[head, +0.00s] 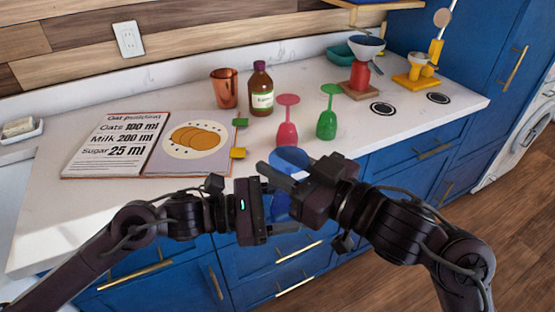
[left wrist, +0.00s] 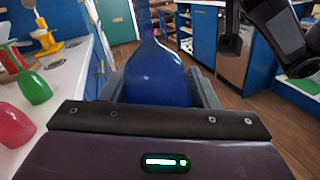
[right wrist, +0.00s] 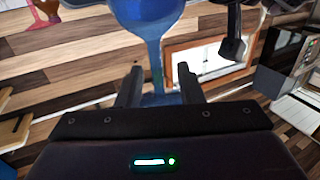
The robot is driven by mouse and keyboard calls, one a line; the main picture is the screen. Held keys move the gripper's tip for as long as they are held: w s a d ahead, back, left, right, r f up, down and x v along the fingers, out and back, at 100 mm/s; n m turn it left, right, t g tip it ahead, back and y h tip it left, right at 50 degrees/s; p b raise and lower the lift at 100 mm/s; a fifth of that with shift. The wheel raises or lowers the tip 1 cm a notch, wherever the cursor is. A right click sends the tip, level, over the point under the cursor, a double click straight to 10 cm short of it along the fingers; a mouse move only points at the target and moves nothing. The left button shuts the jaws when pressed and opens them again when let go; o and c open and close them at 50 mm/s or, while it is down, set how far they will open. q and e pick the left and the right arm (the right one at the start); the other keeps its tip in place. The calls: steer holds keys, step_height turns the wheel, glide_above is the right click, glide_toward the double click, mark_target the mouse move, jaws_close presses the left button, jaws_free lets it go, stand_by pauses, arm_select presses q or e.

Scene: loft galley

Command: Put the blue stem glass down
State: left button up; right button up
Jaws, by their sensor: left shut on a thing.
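The blue stem glass (head: 289,157) is in the air in front of the counter edge, between my two grippers. Its round foot is up and its bowl, partly hidden by the grippers, is below. My left gripper (head: 279,208) is shut on the bowl, which fills the space between its fingers in the left wrist view (left wrist: 155,76). My right gripper (head: 279,183) is open, with its fingers on either side of the blue stem in the right wrist view (right wrist: 156,72); gaps show beside the stem. A red stem glass (head: 288,122) and a green stem glass (head: 328,115) stand upside down on the counter.
The white counter (head: 345,149) has bare room near its front edge. An open recipe book (head: 148,145), copper cup (head: 224,89), brown bottle (head: 261,90), red stand with a bowl (head: 360,74) and yellow scale-like item (head: 417,76) stand on it.

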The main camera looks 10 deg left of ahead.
steer(key=shift+w+a, duration=0.2)
steer(key=shift+a, duration=0.3)
jaws_close()
arm_select(q)
steer(key=o, duration=1.1)
